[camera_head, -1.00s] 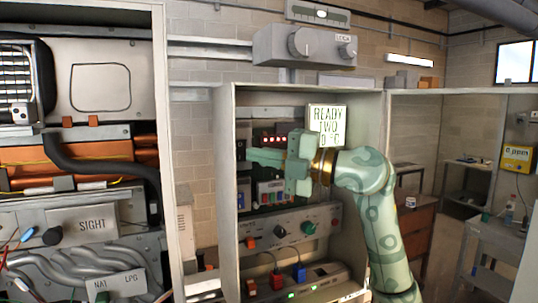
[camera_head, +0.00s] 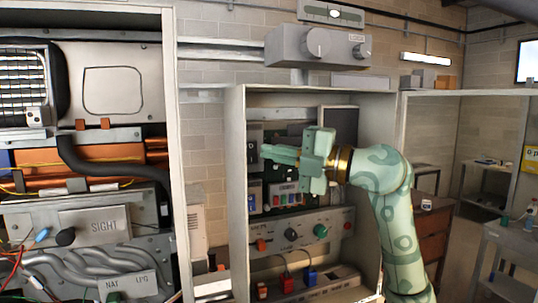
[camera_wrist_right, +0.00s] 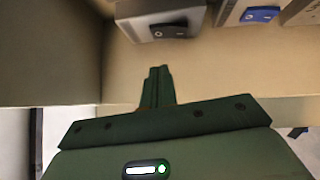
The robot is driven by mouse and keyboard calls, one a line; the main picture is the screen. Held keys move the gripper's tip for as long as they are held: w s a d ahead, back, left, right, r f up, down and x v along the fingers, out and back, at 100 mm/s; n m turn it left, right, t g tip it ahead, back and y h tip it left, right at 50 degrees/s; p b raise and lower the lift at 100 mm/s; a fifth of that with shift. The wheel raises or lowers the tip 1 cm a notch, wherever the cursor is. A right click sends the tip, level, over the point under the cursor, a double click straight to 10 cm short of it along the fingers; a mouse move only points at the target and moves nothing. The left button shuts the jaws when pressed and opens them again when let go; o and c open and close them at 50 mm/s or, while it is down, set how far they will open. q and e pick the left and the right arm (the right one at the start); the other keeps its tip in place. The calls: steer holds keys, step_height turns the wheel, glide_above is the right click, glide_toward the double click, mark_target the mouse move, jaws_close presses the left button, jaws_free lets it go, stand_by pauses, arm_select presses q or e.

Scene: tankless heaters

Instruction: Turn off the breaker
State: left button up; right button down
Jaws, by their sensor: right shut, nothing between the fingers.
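The open cabinet (camera_head: 237,150) stands in the middle of the head view. A grey switch box (camera_head: 255,132), which looks like the breaker, is mounted at its upper left. My right gripper (camera_head: 266,152) is shut and empty, with its fingertips pointing left at the lower part of this box; I cannot tell whether they touch. In the right wrist view, the fingers (camera_wrist_right: 158,72) are together below a grey box with a dark rocker switch (camera_wrist_right: 168,31). A second box there has a blue rocker (camera_wrist_right: 260,14). The display panel (camera_head: 338,122) is dark. My left gripper is out of view.
Below my gripper are a row of coloured modules (camera_head: 284,194), a control panel with knobs (camera_head: 305,233) and a power strip with plugs (camera_head: 318,284). The cabinet side walls are close. Left stands a heater unit with a SIGHT panel (camera_head: 95,225).

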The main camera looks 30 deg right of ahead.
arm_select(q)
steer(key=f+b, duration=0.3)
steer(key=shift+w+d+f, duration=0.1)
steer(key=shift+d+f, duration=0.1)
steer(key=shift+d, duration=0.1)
arm_select(e)
steer(key=r+v, duration=0.1)
steer(key=v, duration=0.8)
steer(key=shift+d+r, duration=0.25)
steer(key=shift+s+a, duration=0.1)
steer(key=shift+s, duration=0.2)
steer(key=shift+w, duration=0.1)
